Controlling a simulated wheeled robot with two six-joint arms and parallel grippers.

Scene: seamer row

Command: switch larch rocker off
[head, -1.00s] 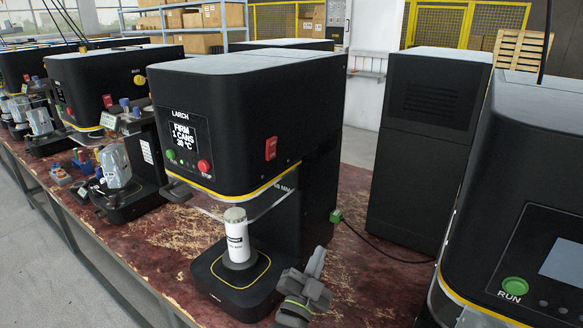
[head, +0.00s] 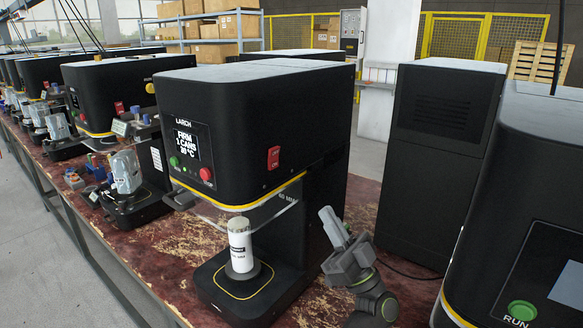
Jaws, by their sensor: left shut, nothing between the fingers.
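The Larch machine (head: 250,115) is a black seamer with "LARCH" above its lit screen (head: 187,140), which reads FIRM, 1 CANS and a temperature. Its red rocker (head: 273,157) is on the side face to the right of the screen. Small white lettering shows on the rocker; which way it is tipped is too small to tell. My left gripper (head: 330,220) is shut and empty. It is right of the machine's base, lower than the rocker and apart from it in the picture, with its fingers pointing up. My right gripper is not in view.
A white can (head: 240,245) stands upright on the machine's lower plate (head: 216,283). A green button (head: 174,161) and red stop button (head: 206,174) sit under the screen. A black cabinet (head: 436,160) and another machine (head: 530,200) stand to the right. More machines line the left.

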